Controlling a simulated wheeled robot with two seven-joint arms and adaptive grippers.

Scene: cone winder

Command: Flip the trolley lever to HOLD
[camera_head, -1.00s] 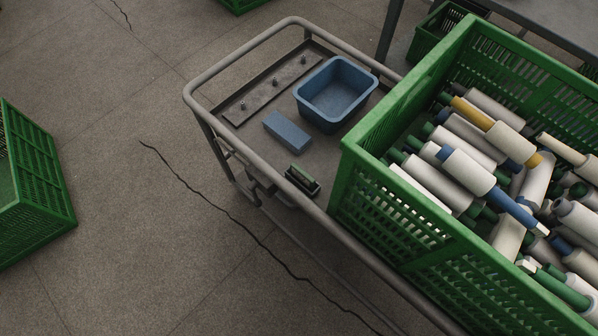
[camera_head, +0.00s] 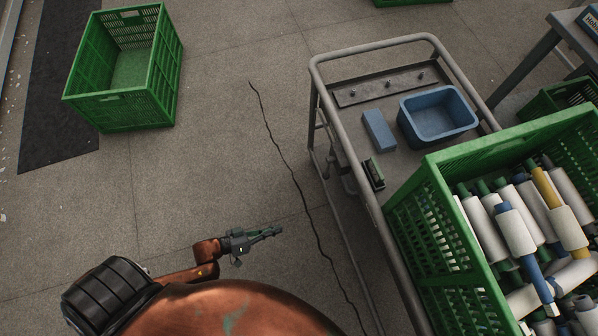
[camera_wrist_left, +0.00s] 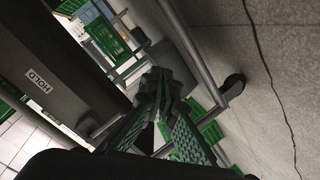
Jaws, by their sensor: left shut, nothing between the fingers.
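The trolley (camera_head: 372,49) stands right of centre in the head view, with a grey tube rail around its top. A small dark fitting (camera_head: 347,183) sits at its left side below the rail; I cannot tell if this is the lever or how it is set. My right gripper is out of view.
On the trolley are a blue bin (camera_head: 437,133), a blue block (camera_head: 378,130), a small green-black item (camera_head: 374,173) and a green crate (camera_head: 432,222) full of yarn bobbins. Another green crate (camera_head: 125,108) stands on the floor at the left. Cracked floor (camera_head: 225,165) between them is clear.

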